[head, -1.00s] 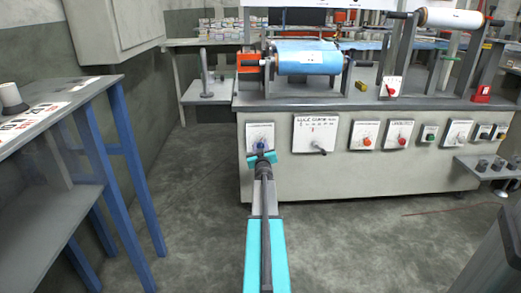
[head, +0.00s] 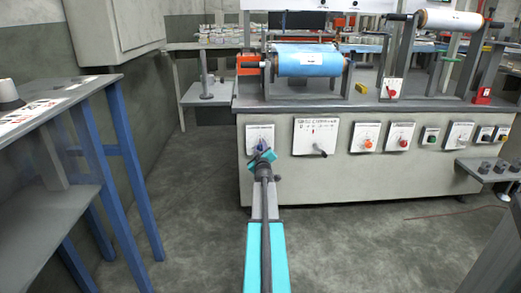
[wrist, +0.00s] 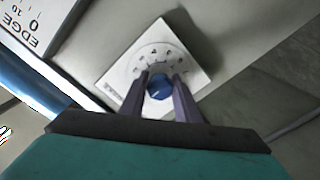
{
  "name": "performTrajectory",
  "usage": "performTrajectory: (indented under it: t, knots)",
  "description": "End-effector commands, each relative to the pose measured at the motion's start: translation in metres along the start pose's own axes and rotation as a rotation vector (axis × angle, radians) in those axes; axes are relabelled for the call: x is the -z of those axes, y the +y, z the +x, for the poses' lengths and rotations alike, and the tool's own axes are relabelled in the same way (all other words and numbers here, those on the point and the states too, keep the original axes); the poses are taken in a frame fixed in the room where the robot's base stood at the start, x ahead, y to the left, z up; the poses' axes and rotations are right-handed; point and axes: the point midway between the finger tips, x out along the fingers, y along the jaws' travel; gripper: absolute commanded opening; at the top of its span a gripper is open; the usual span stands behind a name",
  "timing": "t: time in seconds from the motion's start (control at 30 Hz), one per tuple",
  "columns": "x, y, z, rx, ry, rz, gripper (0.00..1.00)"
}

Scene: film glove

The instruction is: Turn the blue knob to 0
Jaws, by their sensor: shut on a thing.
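The blue knob (wrist: 159,88) sits on a white dial plate (wrist: 184,63) with a printed scale. In the head view the plate (head: 260,132) is at the left end of the machine's front panel, and the knob is mostly hidden behind my gripper (head: 262,155). In the wrist view my gripper (wrist: 160,92) has its two dark fingers on either side of the knob, shut on it. A light mark on the knob shows, but I cannot tell which number it points to.
A blue film roll (head: 307,60) lies on top. A blue-legged table (head: 130,165) stands at left. The floor between is clear.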

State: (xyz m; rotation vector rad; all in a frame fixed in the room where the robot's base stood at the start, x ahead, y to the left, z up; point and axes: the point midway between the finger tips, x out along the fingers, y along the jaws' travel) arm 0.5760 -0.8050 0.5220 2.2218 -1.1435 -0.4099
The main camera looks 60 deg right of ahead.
Motion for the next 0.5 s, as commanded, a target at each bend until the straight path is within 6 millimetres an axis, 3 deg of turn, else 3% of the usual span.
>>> performTrajectory:
  t: [0.1,0.13,0.23,0.5]
  knots:
    - [0.0002,0.0003,0.0001,0.0,0.0,-0.003,0.07]
    - [0.0001,0.0003,0.0001,0.0,0.0,-0.003,0.31]
    - [0.0001,0.0002,0.0001,0.0,0.0,-0.002,0.47]
    - [0.0,0.0001,0.0,0.0,0.0,0.0,0.48]
